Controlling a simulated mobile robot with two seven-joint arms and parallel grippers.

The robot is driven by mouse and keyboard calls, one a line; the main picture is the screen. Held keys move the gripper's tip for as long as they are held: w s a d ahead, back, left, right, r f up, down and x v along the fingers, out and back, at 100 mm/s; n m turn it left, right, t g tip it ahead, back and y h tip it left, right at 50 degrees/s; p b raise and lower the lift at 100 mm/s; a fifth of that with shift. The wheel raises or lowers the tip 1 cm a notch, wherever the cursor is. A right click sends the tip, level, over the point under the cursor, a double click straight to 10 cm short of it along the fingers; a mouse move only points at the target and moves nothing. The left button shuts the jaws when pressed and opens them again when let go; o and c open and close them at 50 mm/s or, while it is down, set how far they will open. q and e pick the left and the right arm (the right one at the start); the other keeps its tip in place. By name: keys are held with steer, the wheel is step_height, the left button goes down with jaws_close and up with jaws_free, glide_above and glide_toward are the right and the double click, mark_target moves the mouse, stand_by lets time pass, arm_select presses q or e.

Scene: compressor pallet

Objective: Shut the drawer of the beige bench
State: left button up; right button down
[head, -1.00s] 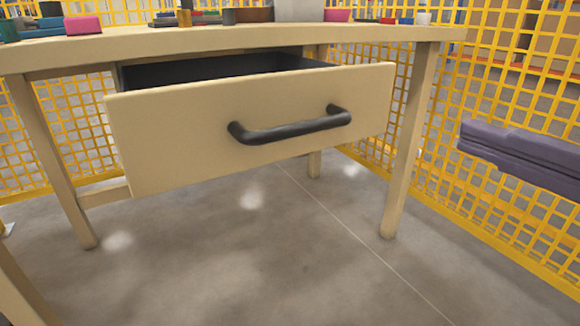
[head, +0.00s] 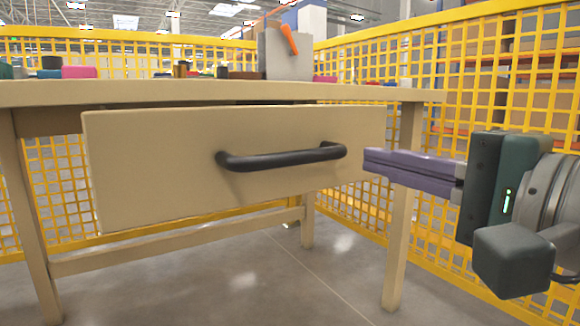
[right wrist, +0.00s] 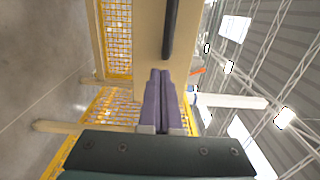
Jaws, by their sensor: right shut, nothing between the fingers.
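The beige bench (head: 200,93) stands in front of me. Its drawer (head: 150,165) is pulled out, with the front panel standing forward of the bench frame. A black bar handle (head: 285,158) is fixed across the drawer front; drawer and handle also show in the right wrist view (right wrist: 148,30). My right gripper (head: 368,161) is shut and empty, its purple fingers pointing left at the right end of the drawer front. In the right wrist view the fingertips (right wrist: 160,74) overlap the panel's edge; I cannot tell whether they touch it. My left gripper is not in view.
Small coloured items, including a pink block (head: 79,72), and a grey box (head: 287,52) stand on the bench top. Yellow mesh fencing (head: 470,210) runs behind and to the right. The floor under the drawer is clear.

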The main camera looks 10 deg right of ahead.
mark_target(354, 155)
steer(key=shift+b+x, duration=0.9)
steer(key=shift+x, duration=1.45)
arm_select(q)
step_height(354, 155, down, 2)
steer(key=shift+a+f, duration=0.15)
